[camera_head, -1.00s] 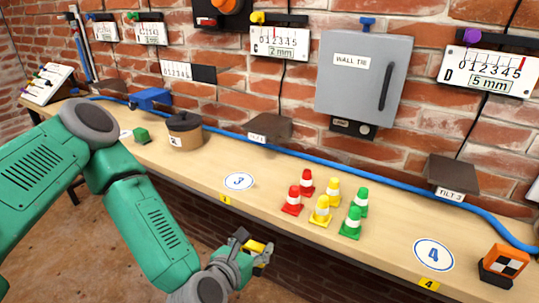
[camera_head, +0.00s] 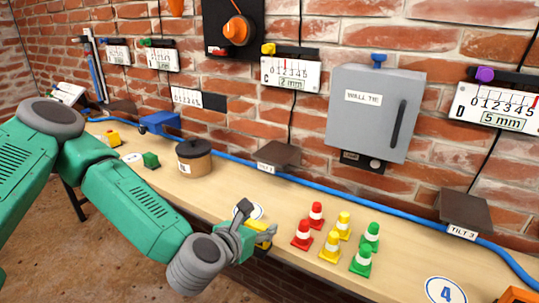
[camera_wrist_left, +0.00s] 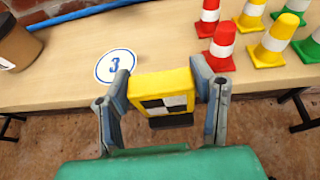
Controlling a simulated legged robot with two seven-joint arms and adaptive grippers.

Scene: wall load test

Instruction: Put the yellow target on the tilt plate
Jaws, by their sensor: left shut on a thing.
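My left gripper (camera_head: 258,224) is shut on the yellow target (camera_wrist_left: 160,86), a yellow block with a black-and-white checked face and a dark base. In the left wrist view, the target sits between both fingers. In the head view, the target (camera_head: 265,236) is partly hidden by the gripper, at the bench's front edge near the round marker 3 (camera_wrist_left: 116,65). A dark tilt plate labelled TILT 2 (camera_head: 279,154) is at the wall behind it. Another plate, TILT 3 (camera_head: 464,208), is farther right. My right gripper is not in view.
Red, yellow and green cones (camera_head: 330,246) stand on the bench (camera_head: 225,195) right of the gripper. A lidded brown pot (camera_head: 194,157) and a green block (camera_head: 151,160) are left. A blue hose (camera_head: 325,184) runs along the wall.

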